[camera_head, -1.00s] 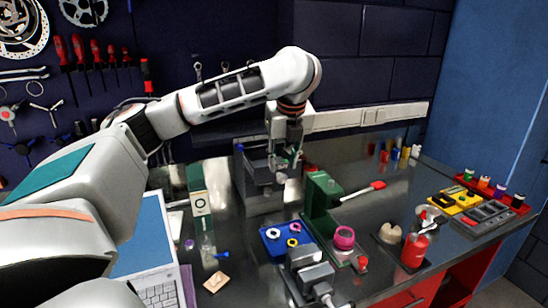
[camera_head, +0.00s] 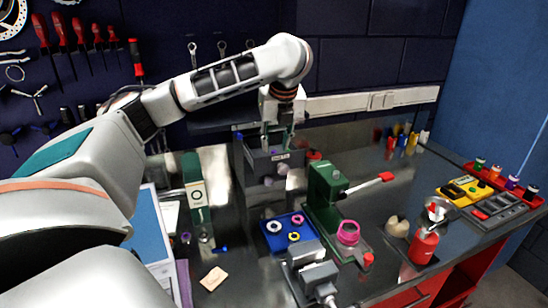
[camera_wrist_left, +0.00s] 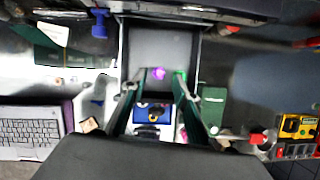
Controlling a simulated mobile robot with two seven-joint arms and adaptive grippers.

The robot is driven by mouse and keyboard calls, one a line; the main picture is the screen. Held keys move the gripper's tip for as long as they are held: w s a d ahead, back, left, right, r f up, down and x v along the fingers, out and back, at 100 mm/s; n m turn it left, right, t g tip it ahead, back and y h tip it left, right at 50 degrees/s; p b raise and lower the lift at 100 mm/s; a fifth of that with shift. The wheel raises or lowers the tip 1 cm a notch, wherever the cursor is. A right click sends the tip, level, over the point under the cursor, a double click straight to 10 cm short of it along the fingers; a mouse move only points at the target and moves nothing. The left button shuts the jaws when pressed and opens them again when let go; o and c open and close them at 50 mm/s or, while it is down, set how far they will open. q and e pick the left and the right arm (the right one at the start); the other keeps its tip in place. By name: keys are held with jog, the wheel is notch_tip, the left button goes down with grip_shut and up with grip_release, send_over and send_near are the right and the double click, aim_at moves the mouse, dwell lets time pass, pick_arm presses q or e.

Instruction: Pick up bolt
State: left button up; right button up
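My left gripper (camera_head: 278,138) is over the grey drawer unit (camera_head: 258,190) at the back of the bench. Its two fingers stand apart with nothing visibly held; the left wrist view shows them (camera_wrist_left: 158,92) over a grey open-topped compartment (camera_wrist_left: 160,45). A small purple piece (camera_wrist_left: 158,73) shows between the fingertips, with a green spot by the right one. It may be the bolt, but it is too small to tell. A blue winged piece (camera_wrist_left: 98,24) stands left of the compartment. Another small blue piece (camera_head: 222,249) lies on the bench. My right gripper is out of view.
A blue tray with rings (camera_head: 270,243) lies in front of the drawer unit. A green press (camera_head: 325,195) with a red-tipped lever stands to its right, a grey vise-like block (camera_head: 315,272) nearer.

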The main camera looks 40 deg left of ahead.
aim_at(274, 151)
pick_arm(q)
jog(key=shift+x, duration=1.7)
jog(key=shift+s, duration=0.1)
jog(key=shift+c, duration=0.4)
grip_shut()
jog(key=shift+r, duration=0.2)
